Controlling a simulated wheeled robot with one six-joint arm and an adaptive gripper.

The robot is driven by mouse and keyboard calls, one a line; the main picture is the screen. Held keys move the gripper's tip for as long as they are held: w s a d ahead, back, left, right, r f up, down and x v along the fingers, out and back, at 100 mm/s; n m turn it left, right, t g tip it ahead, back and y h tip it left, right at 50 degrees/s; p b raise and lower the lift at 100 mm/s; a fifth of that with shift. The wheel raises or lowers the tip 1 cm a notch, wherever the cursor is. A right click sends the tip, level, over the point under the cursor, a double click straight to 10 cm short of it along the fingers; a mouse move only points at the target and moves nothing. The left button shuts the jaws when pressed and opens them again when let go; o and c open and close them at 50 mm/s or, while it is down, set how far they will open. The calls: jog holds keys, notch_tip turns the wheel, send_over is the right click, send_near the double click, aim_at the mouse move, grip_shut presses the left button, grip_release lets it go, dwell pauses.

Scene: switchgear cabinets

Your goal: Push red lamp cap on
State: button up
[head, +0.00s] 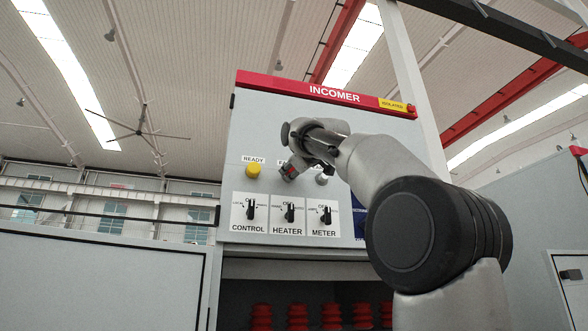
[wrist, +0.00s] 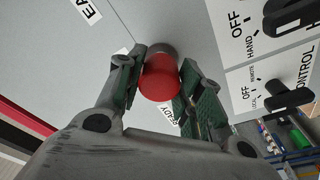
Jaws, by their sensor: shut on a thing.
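The red lamp cap (wrist: 160,80) sits between the two green-padded fingers of my gripper (wrist: 159,73) in the wrist view. The gripper is shut on it. A dark grey round lamp base (wrist: 163,48) shows directly behind the cap, in line with it; I cannot tell if the cap is seated or only near it. In the head view my gripper (head: 292,171) is at the middle lamp position on the INCOMER cabinet (head: 240,130), and only a bit of the red cap (head: 291,170) shows. The arm and fingers hide much of that lamp.
A yellow READY lamp (head: 253,172) is left of my gripper and a grey lamp (head: 321,179) is right. Below are the CONTROL (head: 250,212), HEATER (head: 289,213) and METER (head: 325,214) switches. An open bay with red insulators (head: 297,316) lies lower down.

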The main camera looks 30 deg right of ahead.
jog(key=shift+x, duration=1.05)
jog(key=o, duration=0.9)
jog(key=shift+d+f, duration=0.1)
jog(key=shift+o, duration=0.2)
jog(key=shift+s, duration=0.15)
jog(key=v, duration=1.1)
jog(key=shift+s, duration=0.4)
